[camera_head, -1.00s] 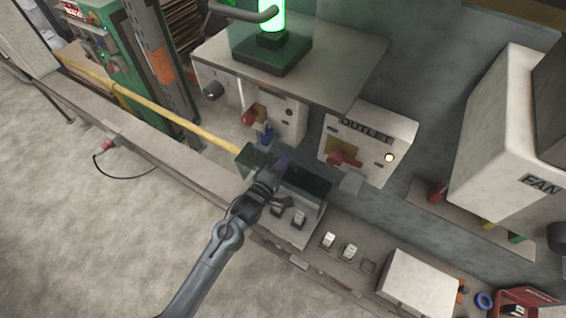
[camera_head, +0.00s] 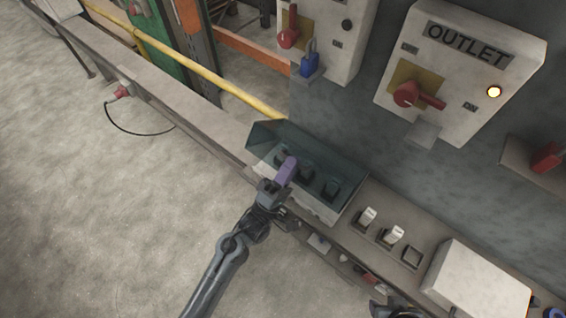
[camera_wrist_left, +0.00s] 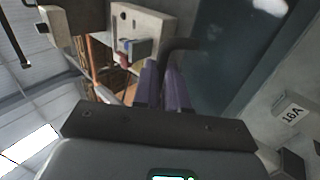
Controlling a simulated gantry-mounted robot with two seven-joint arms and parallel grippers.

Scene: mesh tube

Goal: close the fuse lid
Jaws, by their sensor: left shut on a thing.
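The fuse box lid (camera_head: 262,139) is a see-through teal cover at the centre of the head view. Several dark fuse holders (camera_head: 331,187) show through its tint. I cannot tell whether its front edge meets the pale box base (camera_head: 318,208). My left gripper (camera_head: 288,170), with purple fingers, is at the lid's front side. In the left wrist view, the fingers (camera_wrist_left: 166,88) are close together at a dark grey curved handle (camera_wrist_left: 183,44), beside the teal lid panel (camera_wrist_left: 222,62). The fingers hide the grip itself. A dark part at the bottom edge (camera_head: 392,311) may be my right gripper, mostly cut off.
Two white switches (camera_head: 381,225) and a white box (camera_head: 478,284) are on the ledge to the right. The outlet box (camera_head: 462,70), with a red handle and lit lamp, is on the wall above. A yellow pipe (camera_head: 205,75) runs behind.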

